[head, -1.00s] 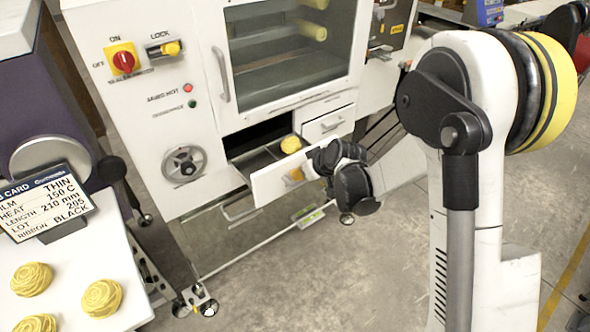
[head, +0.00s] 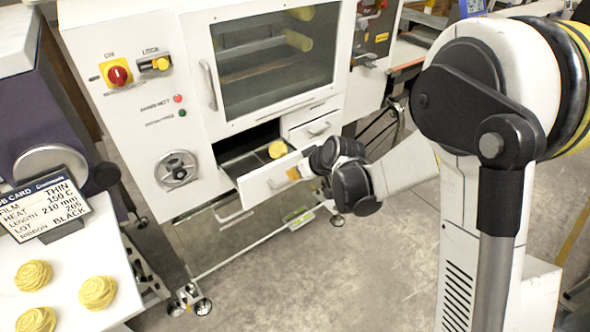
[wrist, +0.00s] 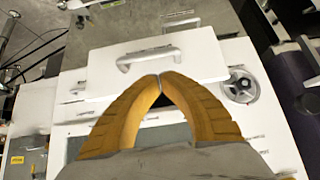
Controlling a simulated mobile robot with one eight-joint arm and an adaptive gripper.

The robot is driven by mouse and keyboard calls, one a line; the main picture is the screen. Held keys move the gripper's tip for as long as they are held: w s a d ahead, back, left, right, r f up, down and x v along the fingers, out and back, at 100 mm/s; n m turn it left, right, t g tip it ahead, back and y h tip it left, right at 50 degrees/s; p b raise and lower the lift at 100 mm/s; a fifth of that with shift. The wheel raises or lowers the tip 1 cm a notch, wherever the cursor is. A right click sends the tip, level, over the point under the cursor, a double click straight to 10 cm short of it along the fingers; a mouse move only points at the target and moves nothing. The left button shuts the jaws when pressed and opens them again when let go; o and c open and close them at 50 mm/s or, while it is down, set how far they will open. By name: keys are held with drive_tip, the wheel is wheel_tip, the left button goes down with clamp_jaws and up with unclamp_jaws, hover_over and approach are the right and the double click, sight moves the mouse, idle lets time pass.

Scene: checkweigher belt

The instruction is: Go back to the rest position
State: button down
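My gripper (wrist: 159,77) has two orange-brown fingers. Their tips meet in the wrist view, with a gap behind them and nothing seen between them. In the head view the fingertips (head: 293,174) show small in front of the open drawer's front panel (head: 262,186). In the wrist view the drawer's grey bar handle (wrist: 148,58) appears just beyond the tips, not between the fingers. Whether the tips touch the drawer cannot be told. A yellow lump (head: 278,149) lies inside the open drawer.
The white machine (head: 130,120) has a window, a handwheel (head: 177,170) and a red knob (head: 118,75). A white table (head: 75,285) at left holds several yellow coils (head: 97,292) and a job card (head: 45,208). The floor (head: 330,270) in front is open.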

drive_tip(key=s+d+r+m+h, duration=0.2)
drive_tip(key=s+d+r+m, duration=0.1)
drive_tip(key=s+d+r, duration=0.7)
drive_tip(key=s+d+r+m+h, duration=0.1)
drive_tip(key=s+d+r+m, duration=0.1)
drive_tip(key=s, duration=0.7)
drive_tip(key=s+d+r+m+h, duration=0.2)
drive_tip(key=s+d, duration=0.2)
drive_tip(key=s, duration=0.5)
drive_tip(key=shift+s+d+r, duration=0.2)
drive_tip(key=shift+s+r, duration=0.2)
drive_tip(key=shift+a, duration=0.1)
